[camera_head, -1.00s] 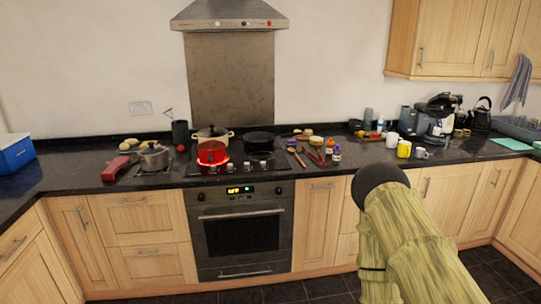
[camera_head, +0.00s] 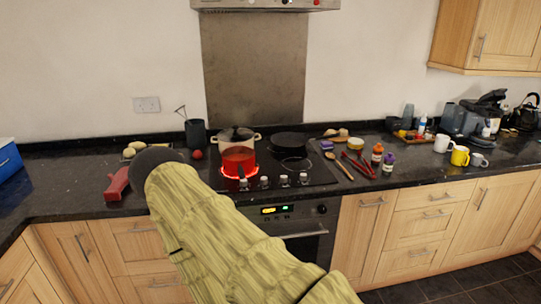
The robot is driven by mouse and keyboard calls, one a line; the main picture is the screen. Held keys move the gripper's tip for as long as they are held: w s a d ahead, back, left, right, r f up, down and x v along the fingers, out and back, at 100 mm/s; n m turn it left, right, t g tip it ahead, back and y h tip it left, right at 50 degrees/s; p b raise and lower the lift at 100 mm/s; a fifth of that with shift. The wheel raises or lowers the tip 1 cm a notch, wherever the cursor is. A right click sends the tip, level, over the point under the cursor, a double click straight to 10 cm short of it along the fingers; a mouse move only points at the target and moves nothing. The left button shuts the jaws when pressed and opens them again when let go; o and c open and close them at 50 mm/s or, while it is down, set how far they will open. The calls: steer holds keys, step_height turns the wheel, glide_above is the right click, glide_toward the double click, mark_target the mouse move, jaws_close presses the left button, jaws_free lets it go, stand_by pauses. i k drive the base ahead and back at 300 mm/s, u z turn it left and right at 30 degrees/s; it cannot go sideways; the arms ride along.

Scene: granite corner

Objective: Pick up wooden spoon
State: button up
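The wooden spoon (camera_head: 339,165) lies on the dark granite counter, just right of the hob, its bowl toward the back left and its handle toward the front edge. Red utensils (camera_head: 357,163) lie close to its right. My arm crosses the lower left of the view, clad in a yellowish rough cover with a dark rounded end. This end is over the counter left of the hob, far from the spoon. My gripper's fingers do not show.
A red pot (camera_head: 239,160) stands on a glowing burner, with a dark pan (camera_head: 290,143) behind it to the right. A yellow mug (camera_head: 460,156) and a white mug (camera_head: 442,143) stand further right. Counter in front of the bottles is clear.

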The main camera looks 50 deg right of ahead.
mark_target(330, 156)
steer(key=z, duration=0.15)
steer(key=i, duration=1.3)
steer(key=z, duration=1.25)
steer(key=i, duration=0.6)
steer(key=z, duration=0.55)
